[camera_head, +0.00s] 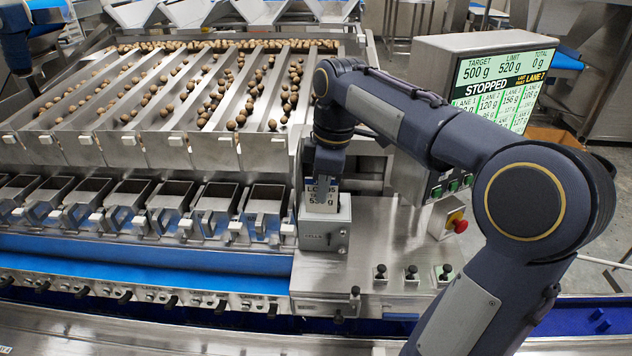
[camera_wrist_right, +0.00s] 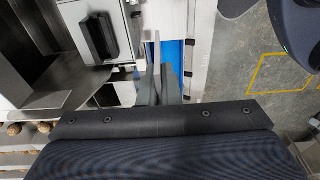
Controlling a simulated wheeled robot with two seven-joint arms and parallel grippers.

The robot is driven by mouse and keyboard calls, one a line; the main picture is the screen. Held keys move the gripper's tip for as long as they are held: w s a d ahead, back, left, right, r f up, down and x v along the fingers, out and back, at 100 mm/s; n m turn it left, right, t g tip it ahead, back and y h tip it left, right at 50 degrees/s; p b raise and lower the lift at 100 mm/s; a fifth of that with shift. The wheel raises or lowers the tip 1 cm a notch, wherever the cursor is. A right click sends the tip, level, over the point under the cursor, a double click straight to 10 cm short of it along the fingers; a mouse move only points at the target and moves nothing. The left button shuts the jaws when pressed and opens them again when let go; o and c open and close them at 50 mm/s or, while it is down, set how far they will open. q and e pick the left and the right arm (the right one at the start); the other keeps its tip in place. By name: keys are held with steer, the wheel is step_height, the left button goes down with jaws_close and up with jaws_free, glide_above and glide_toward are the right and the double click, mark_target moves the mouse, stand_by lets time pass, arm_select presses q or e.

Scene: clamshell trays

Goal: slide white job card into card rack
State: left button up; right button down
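The white job card (camera_head: 321,197) with dark print stands upright at the metal card rack (camera_head: 325,238), a small box on the steel deck. Its lower edge meets the top of the rack; I cannot tell how deep it sits. My right gripper (camera_head: 324,178) points down from above with its fingers at the card's upper part. In the right wrist view the fingers (camera_wrist_right: 164,80) are close together, with the card thin and nearly edge-on between them. My left gripper is not in view; only part of my left arm shows at the top left.
A row of steel buckets (camera_head: 168,200) lies left of the rack, below sloping lanes (camera_head: 120,110) with brown round items. A screen (camera_head: 500,85) reading STOPPED stands right, above a red stop button (camera_head: 459,225). Several black knobs (camera_head: 411,272) stand on the front deck.

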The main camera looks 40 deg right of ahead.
steer(key=w+d+f, duration=0.1)
steer(key=w+d, duration=0.1)
steer(key=w+d+f, duration=0.1)
steer(key=w+d, duration=0.1)
steer(key=w, duration=0.1)
steer(key=w+d+f, duration=0.2)
steer(key=shift+w, duration=0.15)
steer(key=shift+f+b, duration=0.55)
steer(key=shift+f, duration=0.65)
stand_by(0.5)
stand_by(0.4)
steer(key=c, duration=1.6)
jaws_free()
steer(key=shift+o, duration=0.2)
